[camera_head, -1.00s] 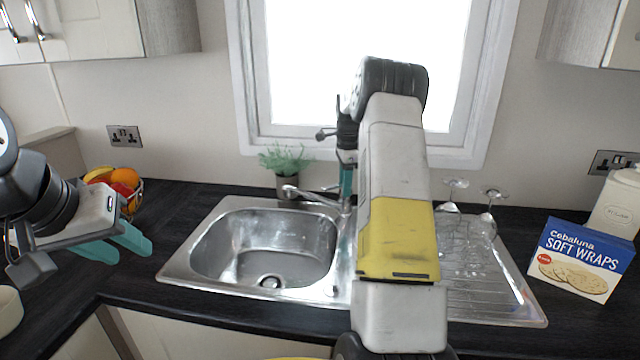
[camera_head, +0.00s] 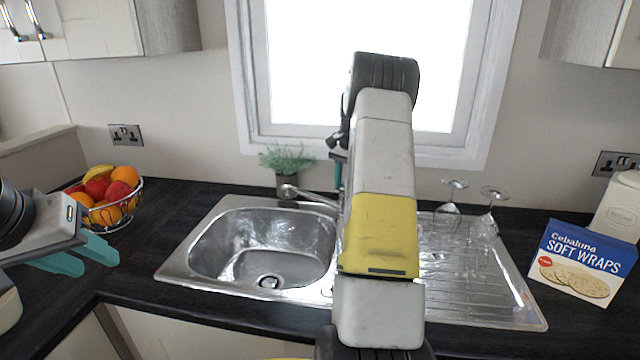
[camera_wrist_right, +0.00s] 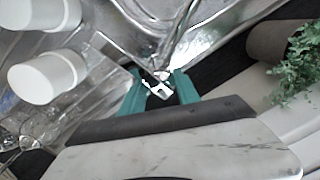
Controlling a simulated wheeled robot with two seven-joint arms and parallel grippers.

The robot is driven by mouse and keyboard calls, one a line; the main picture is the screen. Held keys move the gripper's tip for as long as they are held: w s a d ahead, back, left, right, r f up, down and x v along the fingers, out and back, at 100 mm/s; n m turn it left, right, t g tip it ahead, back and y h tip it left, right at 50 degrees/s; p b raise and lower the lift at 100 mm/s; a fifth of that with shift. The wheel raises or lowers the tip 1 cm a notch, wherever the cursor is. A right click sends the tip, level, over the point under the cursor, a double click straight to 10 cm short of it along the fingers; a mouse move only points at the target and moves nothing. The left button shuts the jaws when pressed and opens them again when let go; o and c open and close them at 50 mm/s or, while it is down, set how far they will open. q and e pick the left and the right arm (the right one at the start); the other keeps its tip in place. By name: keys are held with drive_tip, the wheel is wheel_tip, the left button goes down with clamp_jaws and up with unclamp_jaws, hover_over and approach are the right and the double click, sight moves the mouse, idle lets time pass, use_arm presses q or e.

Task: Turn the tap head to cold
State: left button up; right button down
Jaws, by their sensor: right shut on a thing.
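The chrome tap stands at the back of the sink, and its spout (camera_head: 308,195) points left over the bowl in the head view. My right arm hides the tap's body and head there. In the right wrist view, the tap head (camera_wrist_right: 160,90) shows as a small bright metal piece between the teal fingers of my right gripper (camera_wrist_right: 160,82), which is shut on it. In the head view only a sliver of a right finger shows beside the arm. My left gripper (camera_head: 100,266) is open and empty above the worktop at the left, its two teal fingers apart.
A potted plant (camera_head: 287,160) stands close left of the tap. Upturned glasses (camera_head: 485,222) stand on the draining board at right. A soft wraps box (camera_head: 582,262) is further right. A fruit bowl (camera_head: 108,210) stands near my left gripper. The sink bowl (camera_head: 265,250) is empty.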

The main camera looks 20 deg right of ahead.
drive_tip(key=n, duration=0.6)
drive_tip(key=shift+d+r, duration=0.1)
idle(0.5)
drive_tip(key=c, duration=0.9)
unclamp_jaws()
drive_tip(key=shift+s+d+r, duration=0.1)
drive_tip(key=shift+r, duration=1.85)
drive_tip(key=shift+d+r, duration=0.1)
drive_tip(key=shift+r, duration=1.8)
